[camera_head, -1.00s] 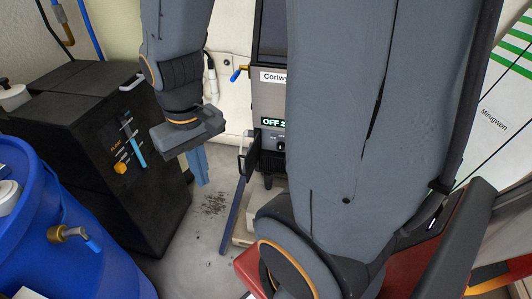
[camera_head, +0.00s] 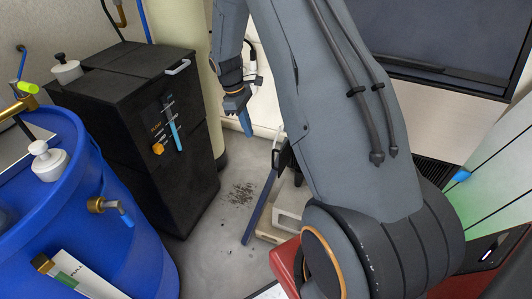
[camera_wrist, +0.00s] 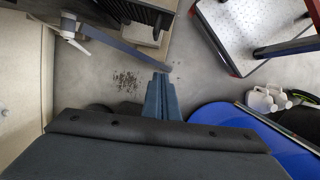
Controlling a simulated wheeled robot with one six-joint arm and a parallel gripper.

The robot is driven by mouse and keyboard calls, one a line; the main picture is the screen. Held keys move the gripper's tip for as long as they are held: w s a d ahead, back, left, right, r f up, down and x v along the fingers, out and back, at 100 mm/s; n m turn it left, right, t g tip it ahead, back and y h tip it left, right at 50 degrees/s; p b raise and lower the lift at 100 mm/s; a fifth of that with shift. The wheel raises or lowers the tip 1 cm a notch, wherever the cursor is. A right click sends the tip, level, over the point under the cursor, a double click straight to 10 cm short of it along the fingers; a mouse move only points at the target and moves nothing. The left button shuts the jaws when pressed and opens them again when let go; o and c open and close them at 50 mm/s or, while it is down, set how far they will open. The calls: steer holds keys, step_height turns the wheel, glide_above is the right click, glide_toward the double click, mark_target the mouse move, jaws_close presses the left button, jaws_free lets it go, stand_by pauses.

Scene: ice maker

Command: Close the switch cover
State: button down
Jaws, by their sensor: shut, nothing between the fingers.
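My gripper (camera_head: 246,122) hangs in the upper middle of the head view with its blue fingers together, empty, and pointing down. In the wrist view its fingers (camera_wrist: 160,97) are shut above the bare floor. A small dark part (camera_head: 283,155) juts out just left of my arm, to the right of and below the gripper; it may be the switch cover, but I cannot be sure. The gripper is apart from it. My arm hides the switch area and the display of the machine. I cannot make out the switch in the wrist view.
A blue barrel (camera_head: 70,215) with a tap and a black cabinet (camera_head: 150,130) stand at the left. A long blue-grey bar (camera_head: 260,208) slants below the dark part. A red-framed platform (camera_wrist: 250,35) shows in the wrist view.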

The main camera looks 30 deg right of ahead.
mark_target(283, 151)
steer(key=s+d+f+p, duration=0.3)
steer(key=d+f, duration=0.2)
steer(key=f, duration=0.6)
steer(key=shift+s+d+f+n, duration=0.15)
steer(key=shift+d+f+n, duration=0.15)
steer(key=shift+s, duration=0.1)
